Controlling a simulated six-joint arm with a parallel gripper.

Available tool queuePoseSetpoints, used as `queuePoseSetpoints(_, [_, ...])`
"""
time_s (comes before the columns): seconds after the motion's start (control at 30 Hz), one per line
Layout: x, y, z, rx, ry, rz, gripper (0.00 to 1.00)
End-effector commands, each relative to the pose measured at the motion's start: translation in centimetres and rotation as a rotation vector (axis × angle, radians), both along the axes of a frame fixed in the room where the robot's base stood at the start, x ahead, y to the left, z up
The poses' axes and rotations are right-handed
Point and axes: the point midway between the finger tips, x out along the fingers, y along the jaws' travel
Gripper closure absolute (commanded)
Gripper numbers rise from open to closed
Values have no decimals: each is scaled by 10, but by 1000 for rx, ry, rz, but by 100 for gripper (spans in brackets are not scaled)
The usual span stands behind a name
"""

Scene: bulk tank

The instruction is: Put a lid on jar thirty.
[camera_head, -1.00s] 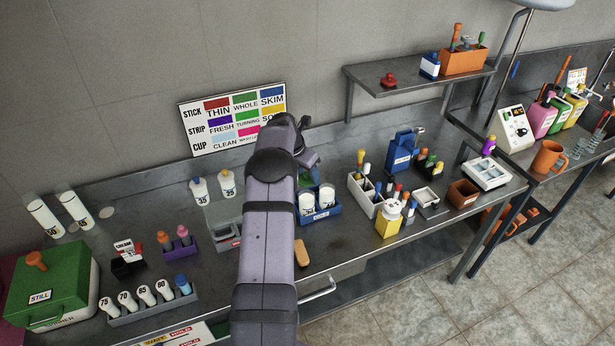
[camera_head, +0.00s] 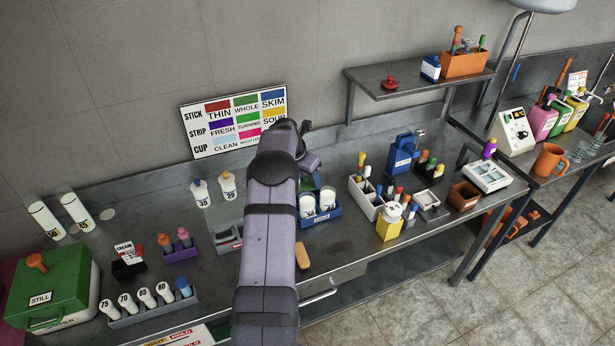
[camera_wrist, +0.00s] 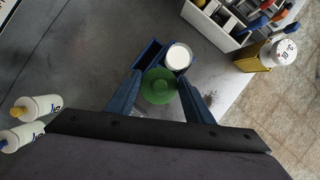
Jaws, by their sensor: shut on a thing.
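My gripper (camera_wrist: 158,92) is shut on a green round lid (camera_wrist: 158,86), between two blue fingers in the wrist view. The lid appears over the near part of a blue tray (camera_wrist: 148,56) and hides what lies beneath it. One white jar (camera_wrist: 178,57) shows beside the lid, with no lid on it. The head view shows the blue tray (camera_head: 322,216) with two white jars, left (camera_head: 307,206) and right (camera_head: 327,198). Their numbers are too small to read surely. My arm hides most of the gripper there. I cannot tell whether the lid touches a jar.
A white rack (camera_head: 365,196) of sticks and a yellow pot (camera_head: 389,226) stand right of the tray. Two white bottles (camera_head: 213,188) stand left, near the wall. A tan block (camera_head: 303,256) lies near the front edge. Bare bench lies between it and the pot.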

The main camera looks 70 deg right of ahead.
Motion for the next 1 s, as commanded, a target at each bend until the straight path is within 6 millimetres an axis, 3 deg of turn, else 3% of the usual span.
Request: queuePoseSetpoints(1.0, [0,0,-54,0,0,0,74])
